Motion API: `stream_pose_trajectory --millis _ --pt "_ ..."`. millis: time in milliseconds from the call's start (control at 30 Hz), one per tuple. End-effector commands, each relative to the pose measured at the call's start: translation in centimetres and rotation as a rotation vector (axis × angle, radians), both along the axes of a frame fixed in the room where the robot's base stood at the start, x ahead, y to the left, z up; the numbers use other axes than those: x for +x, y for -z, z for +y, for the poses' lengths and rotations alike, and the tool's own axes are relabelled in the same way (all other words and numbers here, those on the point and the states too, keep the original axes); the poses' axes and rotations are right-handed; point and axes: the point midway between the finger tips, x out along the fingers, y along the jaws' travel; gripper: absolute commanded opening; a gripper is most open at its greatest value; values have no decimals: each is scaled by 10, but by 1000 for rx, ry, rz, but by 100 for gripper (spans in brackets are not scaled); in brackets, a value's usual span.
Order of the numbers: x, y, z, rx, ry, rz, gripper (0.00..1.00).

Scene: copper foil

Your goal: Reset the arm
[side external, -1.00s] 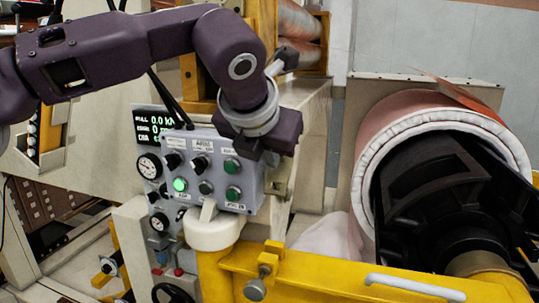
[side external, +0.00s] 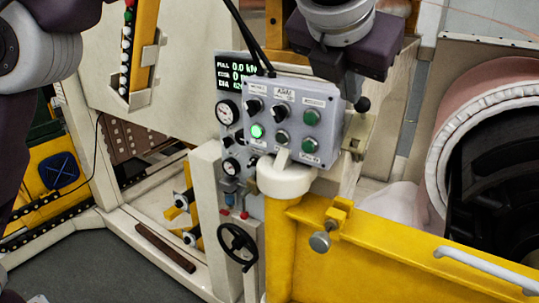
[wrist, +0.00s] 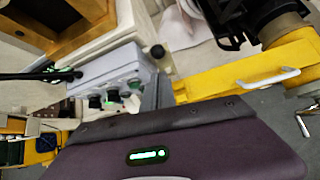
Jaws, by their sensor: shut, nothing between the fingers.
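My gripper (side external: 353,86) is at the top of the side view, below its purple body, and is shut and empty. It is above and to the right of the grey control box (side external: 287,119), apart from the box's knobs as far as I can see. The box carries several dark and green knobs and one lit green button (side external: 257,131).
A display and gauges (side external: 228,112) stand left of the box. A yellow beam (side external: 400,245) with a white handle (side external: 485,265) runs across the front right. The copper foil roll (side external: 485,100) is at the right edge. Black cables (side external: 250,40) hang above the box. Floor shows at lower left.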

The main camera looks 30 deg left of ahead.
Motion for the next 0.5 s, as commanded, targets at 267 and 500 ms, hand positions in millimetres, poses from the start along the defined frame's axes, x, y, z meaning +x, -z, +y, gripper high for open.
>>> stream_pose_trajectory --millis 267,500 --pt "-49 -10 107 -469 -540 12 0" --pt "-194 60 236 -1339 -1693 -30 0"
